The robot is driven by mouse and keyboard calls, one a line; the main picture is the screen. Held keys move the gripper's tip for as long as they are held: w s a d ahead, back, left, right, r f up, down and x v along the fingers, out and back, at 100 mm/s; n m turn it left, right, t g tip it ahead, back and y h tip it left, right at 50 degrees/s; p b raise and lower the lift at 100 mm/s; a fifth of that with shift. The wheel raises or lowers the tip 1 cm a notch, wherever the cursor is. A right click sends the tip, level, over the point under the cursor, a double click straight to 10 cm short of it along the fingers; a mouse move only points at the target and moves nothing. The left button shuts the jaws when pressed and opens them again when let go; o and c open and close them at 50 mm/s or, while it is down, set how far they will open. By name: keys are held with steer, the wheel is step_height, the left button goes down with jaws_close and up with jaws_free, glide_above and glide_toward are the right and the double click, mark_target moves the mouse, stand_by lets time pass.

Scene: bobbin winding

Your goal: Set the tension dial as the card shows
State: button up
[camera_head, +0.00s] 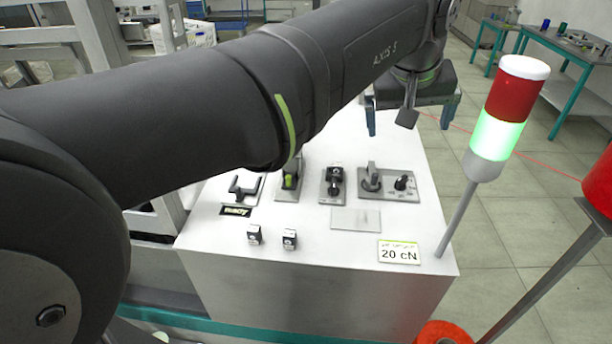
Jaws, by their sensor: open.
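The card (398,252) lies at the front right of the white bench top and reads "20 cN". A small black dial (402,183) with faint marks around it sits on a grey plate toward the right; I take it for the tension dial. Its setting is too small to read. A larger grey knob (371,178) is on the same plate, left of the dial. My gripper (411,118) is open, with its teal fingertips wide apart, above the back right of the bench. It appears empty and apart from the dial.
A lever (243,187), a green-marked switch (290,181) and a black control (334,183) stand left of the dial. Two small black-and-white blocks (289,239) are at the front. A signal tower (498,135), lit green, rises at the right edge. My arm hides the back left.

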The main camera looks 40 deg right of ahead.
mark_target(402, 178)
steer(key=c, duration=0.7)
steer(key=m, duration=0.1)
steer(key=w+m, duration=0.1)
steer(key=shift+d+f+m+g, duration=0.1)
steer(key=shift+f+m+g, duration=0.2)
steer(key=shift+m, duration=0.1)
steer(key=c, duration=0.7)
steer(key=m, duration=0.2)
steer(key=w+m, duration=0.1)
steer(key=m, duration=0.1)
steer(key=f+m+g, duration=0.1)
steer(key=m, duration=0.1)
steer(key=shift+w+d+f+m, duration=0.1)
steer(key=shift+w+d+m, duration=0.1)
steer(key=shift+w+m, duration=0.1)
steer(key=shift+c, duration=0.4)
steer(key=x, duration=1.7)
steer(key=shift+d+f, duration=0.1)
steer(key=shift+d, duration=0.05)
jaws_close()
